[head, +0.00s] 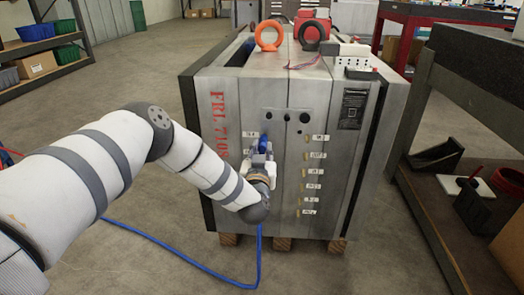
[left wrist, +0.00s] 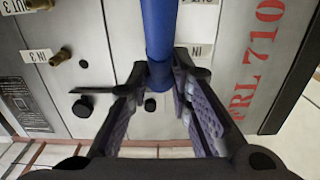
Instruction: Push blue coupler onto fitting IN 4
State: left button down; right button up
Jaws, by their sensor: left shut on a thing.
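My left gripper (head: 262,158) is at the front face of the grey mould base (head: 228,175). In the left wrist view its fingers (left wrist: 158,78) are closed around the blue coupler and hose (left wrist: 158,30). Blue also shows above the fingers in the head view (head: 264,143). A white label reading "IN" (left wrist: 201,50) lies just right of the coupler, its number not readable. A fitting under the coupler is hidden, so I cannot tell whether they touch. My right gripper is not in view.
Brass fittings with labels (head: 307,170) run down the face right of my gripper. A blue hose (head: 190,255) trails on the floor. An orange lifting ring (head: 269,36) and a black one (head: 312,35) stand on top. A workbench (head: 440,200) stands at right.

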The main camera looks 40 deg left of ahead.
pick_arm(q)
jog(key=shift+w, duration=0.1)
jog(key=shift+w+a, duration=0.2)
jog(key=shift+w, duration=0.1)
jog(key=c, duration=1.4)
grip_release()
jog(key=shift+o, duration=0.4)
jog(key=o, duration=0.3)
jog(key=shift+o, duration=0.2)
